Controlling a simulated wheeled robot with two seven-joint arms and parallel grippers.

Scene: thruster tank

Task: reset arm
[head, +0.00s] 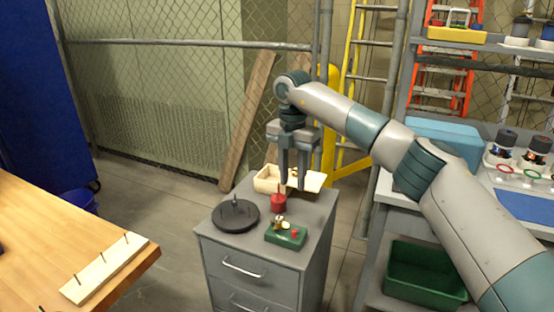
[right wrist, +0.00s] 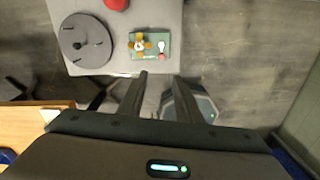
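My right gripper (head: 293,184) points down over the back part of a grey drawer cabinet (head: 222,262) in the head view. Its two fingers are apart with nothing between them. In the right wrist view the open fingers (right wrist: 160,90) show in front of the cabinet top's edge. On the cabinet top are a black round disc (head: 234,217) with upright pegs, a red can-like object (head: 278,203), a green box (head: 286,238) with a yellow knob and red button, and a beige open bin (head: 267,182), partly hidden behind my fingers. My left gripper is in neither view.
A wooden table (head: 40,225) with a pegged board (head: 104,269) stands at the left. A grey shelf with a green bin (head: 425,272), a blue case (head: 442,130) and several jars is at the right. A chain-link fence (head: 180,90) and a yellow ladder (head: 355,85) stand behind.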

